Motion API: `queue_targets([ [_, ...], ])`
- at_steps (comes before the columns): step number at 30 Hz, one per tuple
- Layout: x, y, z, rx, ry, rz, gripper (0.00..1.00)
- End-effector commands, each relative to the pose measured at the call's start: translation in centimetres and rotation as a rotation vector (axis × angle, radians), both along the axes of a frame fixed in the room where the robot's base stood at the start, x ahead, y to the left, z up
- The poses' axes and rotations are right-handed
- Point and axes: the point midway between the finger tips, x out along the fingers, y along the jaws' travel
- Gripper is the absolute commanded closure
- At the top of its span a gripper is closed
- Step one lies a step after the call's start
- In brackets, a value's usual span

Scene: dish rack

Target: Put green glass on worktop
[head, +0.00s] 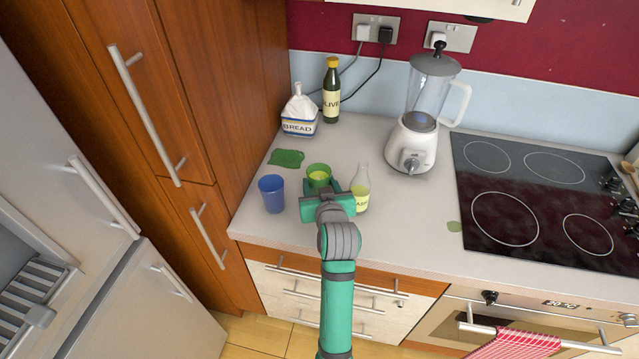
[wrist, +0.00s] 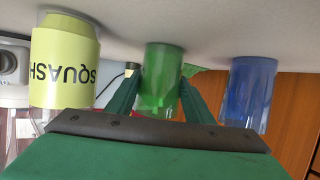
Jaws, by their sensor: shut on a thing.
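The green glass (head: 318,172) is at the worktop (head: 405,215), between a blue glass and a squash bottle. My gripper (head: 322,190) reaches it from the front and is shut on it. In the wrist view, which appears upside down, the green glass (wrist: 162,75) sits between the two fingers (wrist: 160,100), one on each side. Its base appears to meet the worktop surface (wrist: 205,28); I cannot tell whether there is a small gap. Part of the glass is hidden behind my gripper in the head view.
The blue glass (head: 272,194) stands close on the left and the squash bottle (head: 361,188) close on the right. Bread (head: 299,115), an olive oil bottle (head: 331,92) and a blender (head: 415,140) stand behind. A hob (head: 535,195) is at right. Free worktop lies right of the squash bottle.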

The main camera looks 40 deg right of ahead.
Motion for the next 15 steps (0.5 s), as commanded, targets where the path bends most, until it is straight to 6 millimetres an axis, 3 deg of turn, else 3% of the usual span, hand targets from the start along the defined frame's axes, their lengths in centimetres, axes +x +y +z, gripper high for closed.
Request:
queue_targets([
  [3,0.02,0.0,-0.08,-0.001,-0.002,0.0,0.9],
  [4,0.02,0.0,-0.05,-0.001,-0.002,0.0,0.46],
  [6,0.01,-0.01,-0.06,-0.001,-0.002,0.0,0.31],
  [15,-0.07,0.04,-0.16,0.0,0.001,0.0,0.31],
])
